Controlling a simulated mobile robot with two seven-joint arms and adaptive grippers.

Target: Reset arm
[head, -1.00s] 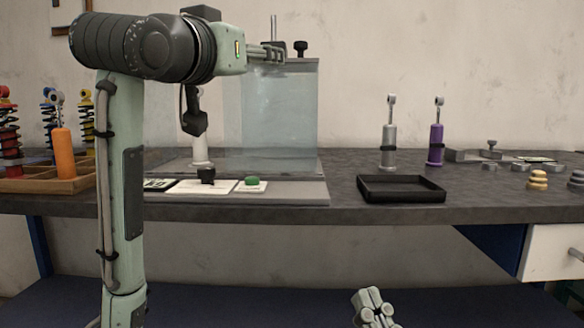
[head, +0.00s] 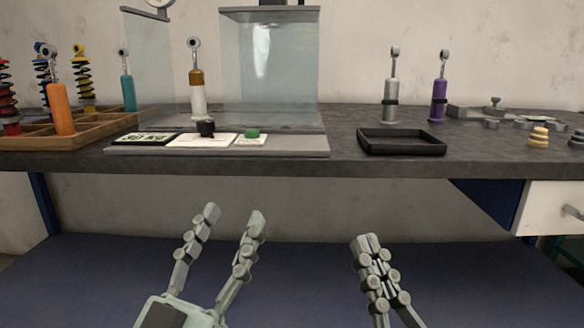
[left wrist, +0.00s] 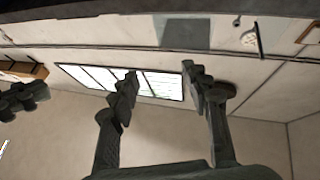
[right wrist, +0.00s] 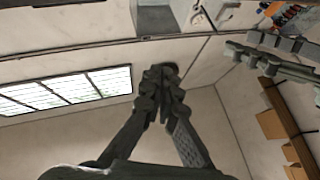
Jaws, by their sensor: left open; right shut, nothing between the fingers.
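My left gripper (head: 232,222) is open and empty in the head view, low in front of the bench's front edge. Its two fingers stand apart, and they also show apart in the left wrist view (left wrist: 158,80). My right gripper (head: 367,240) is to the right of it, at a similar height, with its fingers together and nothing between them. In the right wrist view its fingertips (right wrist: 160,75) meet. Both grippers are below the bench top and touch none of the things on it.
The grey bench (head: 300,168) carries a clear-walled test box (head: 268,65), a control panel with a green button (head: 252,134), an empty black tray (head: 402,148) and a wooden rack (head: 95,133). Silver (head: 391,100) and purple (head: 438,100) dampers stand at right. Space around both grippers looks clear.

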